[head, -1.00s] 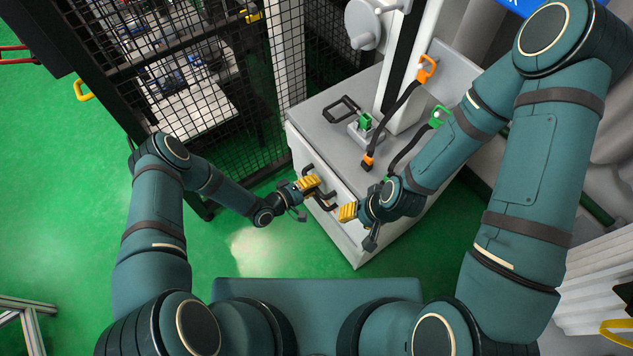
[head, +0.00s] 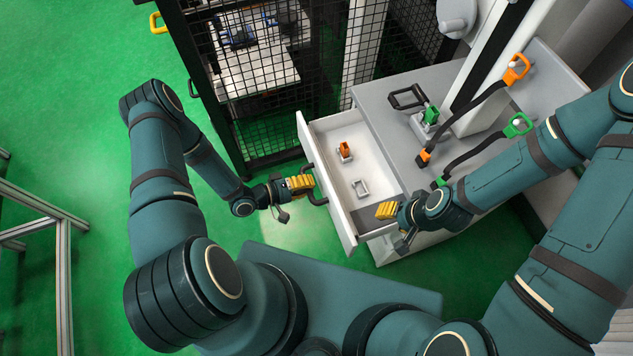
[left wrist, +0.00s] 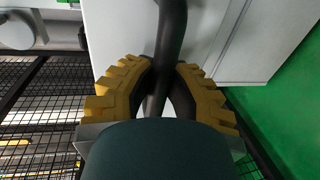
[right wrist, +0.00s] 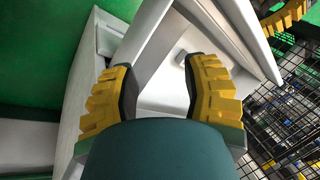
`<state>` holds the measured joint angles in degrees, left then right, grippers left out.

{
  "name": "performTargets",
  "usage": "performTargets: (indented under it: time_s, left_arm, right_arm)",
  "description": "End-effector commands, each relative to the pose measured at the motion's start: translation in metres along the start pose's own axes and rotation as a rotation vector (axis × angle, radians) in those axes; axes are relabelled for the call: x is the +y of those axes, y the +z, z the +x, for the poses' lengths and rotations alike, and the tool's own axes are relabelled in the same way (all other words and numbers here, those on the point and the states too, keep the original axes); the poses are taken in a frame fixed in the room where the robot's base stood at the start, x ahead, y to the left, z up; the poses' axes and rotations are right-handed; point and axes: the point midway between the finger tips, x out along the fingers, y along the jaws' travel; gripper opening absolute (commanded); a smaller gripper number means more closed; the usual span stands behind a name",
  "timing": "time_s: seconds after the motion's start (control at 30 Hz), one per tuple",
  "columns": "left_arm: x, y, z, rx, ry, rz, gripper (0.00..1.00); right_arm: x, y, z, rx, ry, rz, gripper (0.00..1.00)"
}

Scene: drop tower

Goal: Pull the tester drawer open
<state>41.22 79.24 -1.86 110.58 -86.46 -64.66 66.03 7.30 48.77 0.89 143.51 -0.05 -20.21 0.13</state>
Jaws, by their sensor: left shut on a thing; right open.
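The tester drawer (head: 328,187) stands pulled out from the grey tester cabinet (head: 385,110) in the head view, its inside showing. An orange-topped piece (head: 345,152) and a small grey bracket (head: 360,188) lie in it. My left gripper (head: 302,184) is shut on the dark drawer handle (head: 318,200) at the drawer front. In the left wrist view the handle bar (left wrist: 170,45) runs between its yellow fingers (left wrist: 160,95). My right gripper (head: 386,210) is open and empty over the drawer's near right corner. In the right wrist view its fingers (right wrist: 160,90) are apart above the drawer.
A black mesh fence (head: 262,95) stands behind and left of the drawer. Green (head: 518,125) and orange (head: 516,70) handles with dark straps are on the cabinet's right. An aluminium frame (head: 65,270) stands at far left. Green floor is clear in front of the fence.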

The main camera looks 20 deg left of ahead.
Motion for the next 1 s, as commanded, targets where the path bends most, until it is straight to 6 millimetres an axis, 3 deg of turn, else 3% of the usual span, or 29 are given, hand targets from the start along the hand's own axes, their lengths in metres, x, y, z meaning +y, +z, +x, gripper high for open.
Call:
performTargets:
  time_s: [0.37,0.4,0.47,0.8,1.0]
  left_arm:
    - [0.001,0.000,-0.002,0.001,0.002,0.000,0.00]
    - [0.001,0.000,-0.002,0.001,0.002,0.000,0.29]
    - [0.001,0.000,-0.001,0.000,0.002,0.000,0.48]
    - [0.000,0.000,-0.003,0.001,0.000,0.000,0.48]
    - [-0.001,-0.001,-0.026,0.003,-0.003,0.000,0.48]
  right_arm:
    - [0.000,0.000,0.000,0.001,0.000,0.000,0.47]
    - [0.000,0.000,0.000,0.001,0.000,0.000,0.47]
    - [0.000,0.000,0.000,0.001,0.000,0.000,0.47]
    - [0.000,0.000,0.000,0.001,0.000,0.000,0.47]
    - [0.000,0.000,0.000,0.001,0.000,0.000,0.47]
